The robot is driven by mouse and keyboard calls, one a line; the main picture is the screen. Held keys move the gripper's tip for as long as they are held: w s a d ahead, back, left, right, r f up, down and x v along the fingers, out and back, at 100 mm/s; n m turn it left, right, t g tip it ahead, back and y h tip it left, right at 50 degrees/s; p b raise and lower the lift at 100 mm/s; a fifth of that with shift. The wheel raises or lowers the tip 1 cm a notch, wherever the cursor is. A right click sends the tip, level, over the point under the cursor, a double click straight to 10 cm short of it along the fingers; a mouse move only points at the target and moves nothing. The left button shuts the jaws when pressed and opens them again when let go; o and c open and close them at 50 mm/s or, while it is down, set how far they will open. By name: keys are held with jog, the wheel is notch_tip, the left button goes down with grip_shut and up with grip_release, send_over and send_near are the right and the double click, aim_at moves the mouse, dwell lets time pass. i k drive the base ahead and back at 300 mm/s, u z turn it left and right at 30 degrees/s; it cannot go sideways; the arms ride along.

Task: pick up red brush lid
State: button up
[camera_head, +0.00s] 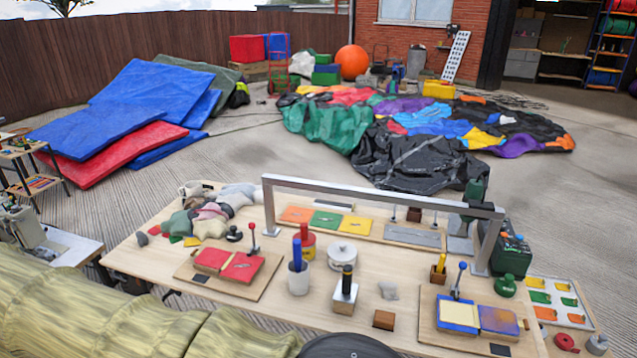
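A red brush lid (304,232) with an upright red handle sits at the middle of the wooden worktable, on or at a red, round pot (308,247). A white pot with a blue handle (297,255) stands just in front of it and hides part of its lower left side. I cannot tell how the lid is seated on the pot. My gripper is not in view.
The worktable (240,310) also holds a white lidded pot (342,254), a black-handled holder (345,291), a red patch board (228,264) and a blue-yellow board (478,316). A grey metal arch (380,193) spans the table behind the lid.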

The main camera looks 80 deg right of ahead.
aim_at(308, 239)
jog(key=z, duration=1.65)
